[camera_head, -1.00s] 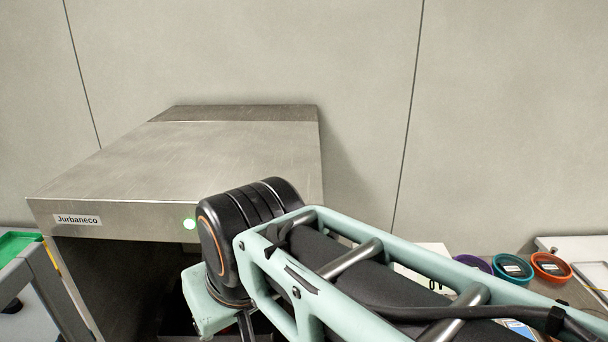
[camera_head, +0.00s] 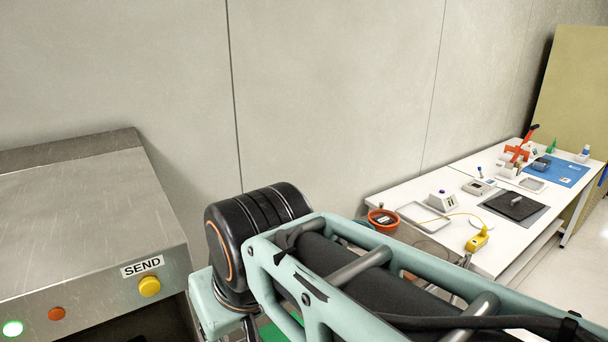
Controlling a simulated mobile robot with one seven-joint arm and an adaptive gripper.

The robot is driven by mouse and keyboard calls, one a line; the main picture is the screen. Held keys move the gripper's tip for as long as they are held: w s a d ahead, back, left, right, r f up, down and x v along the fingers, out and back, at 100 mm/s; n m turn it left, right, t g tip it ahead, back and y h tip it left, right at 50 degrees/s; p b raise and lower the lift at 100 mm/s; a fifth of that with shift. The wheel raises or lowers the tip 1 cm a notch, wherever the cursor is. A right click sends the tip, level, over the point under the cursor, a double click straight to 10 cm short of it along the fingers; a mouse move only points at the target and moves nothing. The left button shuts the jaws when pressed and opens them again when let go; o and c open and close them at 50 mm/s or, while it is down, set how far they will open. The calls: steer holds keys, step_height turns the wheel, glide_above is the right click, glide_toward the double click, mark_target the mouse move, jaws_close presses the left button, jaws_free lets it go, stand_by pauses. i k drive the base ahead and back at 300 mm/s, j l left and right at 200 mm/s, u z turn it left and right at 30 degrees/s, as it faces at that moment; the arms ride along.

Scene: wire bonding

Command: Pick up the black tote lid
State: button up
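My gripper is not in view; the arm's elbow and the frame edge hide the end of the arm.
A steel machine (camera_head: 90,205) with a SEND label and a yellow button (camera_head: 149,286) stands at the left. The white table (camera_head: 408,236) holds an orange-rimmed bowl (camera_head: 383,218), a white tray (camera_head: 424,217), a yellow device (camera_head: 477,241) and a blue mat (camera_head: 566,170). Open floor shows at far right.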

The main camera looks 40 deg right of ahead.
mark_target(516, 206)
steer(key=z, duration=2.55)
steer(key=i+u, duration=0.15)
steer(key=u, duration=0.15)
steer(key=i+l+u, duration=0.1)
steer(key=u, duration=0.2)
steer(key=i+l+u, duration=0.4)
steer(key=l, duration=0.35)
steer(key=i+l, duration=0.2)
steer(key=l, duration=0.15)
steer(key=i+l+u, duration=0.1)
steer(key=l, duration=0.25)
steer(key=i+l, duration=0.3)
steer(key=i+l+u, duration=0.1)
steer(key=l, duration=0.35)
steer(key=i+l, duration=0.25)
steer(key=l, duration=0.15)
steer(key=i+l+u, duration=0.1)
steer(key=l, duration=0.3)
steer(key=i, duration=0.05)
